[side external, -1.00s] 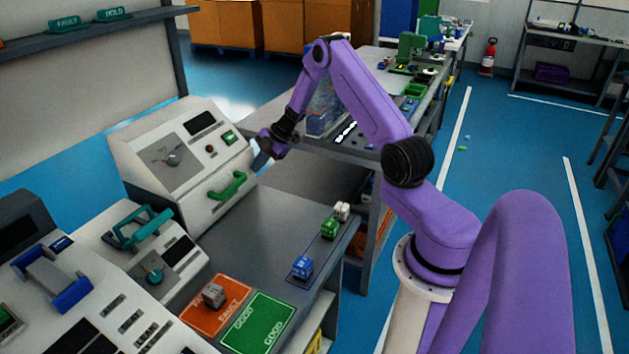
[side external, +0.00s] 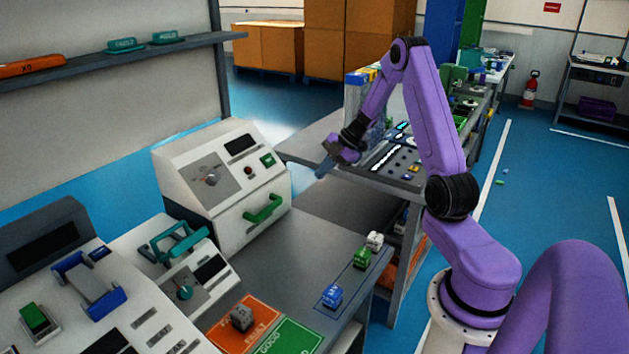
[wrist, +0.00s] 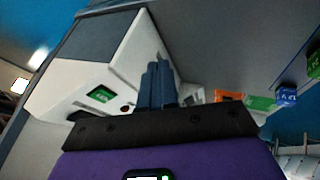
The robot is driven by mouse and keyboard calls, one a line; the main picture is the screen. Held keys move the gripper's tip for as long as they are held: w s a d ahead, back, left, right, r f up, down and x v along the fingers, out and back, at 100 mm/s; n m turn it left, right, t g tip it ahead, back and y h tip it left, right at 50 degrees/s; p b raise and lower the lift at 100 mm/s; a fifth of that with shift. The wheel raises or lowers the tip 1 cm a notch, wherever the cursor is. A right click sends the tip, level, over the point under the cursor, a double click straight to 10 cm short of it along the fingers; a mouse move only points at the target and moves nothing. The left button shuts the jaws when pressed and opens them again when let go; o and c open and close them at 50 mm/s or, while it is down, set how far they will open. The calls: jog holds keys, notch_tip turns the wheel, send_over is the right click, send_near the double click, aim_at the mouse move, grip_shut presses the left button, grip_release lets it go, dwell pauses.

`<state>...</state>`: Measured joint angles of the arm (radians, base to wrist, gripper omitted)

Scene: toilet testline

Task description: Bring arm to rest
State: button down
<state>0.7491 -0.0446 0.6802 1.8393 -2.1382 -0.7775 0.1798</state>
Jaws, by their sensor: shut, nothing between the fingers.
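My arm is purple and bent at the elbow, raised over the bench. My gripper (side external: 323,171) is shut and empty, in the air to the right of the white test machine with the green handle (side external: 222,180). In the wrist view its blue-grey fingers (wrist: 157,85) lie side by side, with the white machine (wrist: 95,75) behind them. Nothing is in contact with the fingers as far as I can see.
Blue (side external: 332,295), green (side external: 362,257) and white (side external: 374,241) blocks stand along the bench's right edge. Bench between machine and blocks is clear.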

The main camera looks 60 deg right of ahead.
jog(key=w+a+r+m+t+h, duration=0.1)
jog(key=w+a+r+t, duration=0.15)
jog(key=a+r, duration=0.45)
jog(key=w+a+r+m+t+h, duration=0.15)
jog(key=w+a+r, duration=0.25)
jog(key=a, duration=0.7)
jog(key=s+a+m+g+h, duration=0.1)
jog(key=s+a+g, duration=0.1)
jog(key=s+a, duration=0.65)
jog(key=s+a+m+g, duration=0.2)
jog(key=s+a, duration=0.3)
jog(key=s, duration=0.6)
jog(key=s+n+g, duration=0.1)
jog(key=s+g, duration=0.4)
jog(key=s, duration=1.3)
jog(key=shift+s+f+g+h, duration=0.3)
jog(key=shift+s+f+h, duration=0.05)
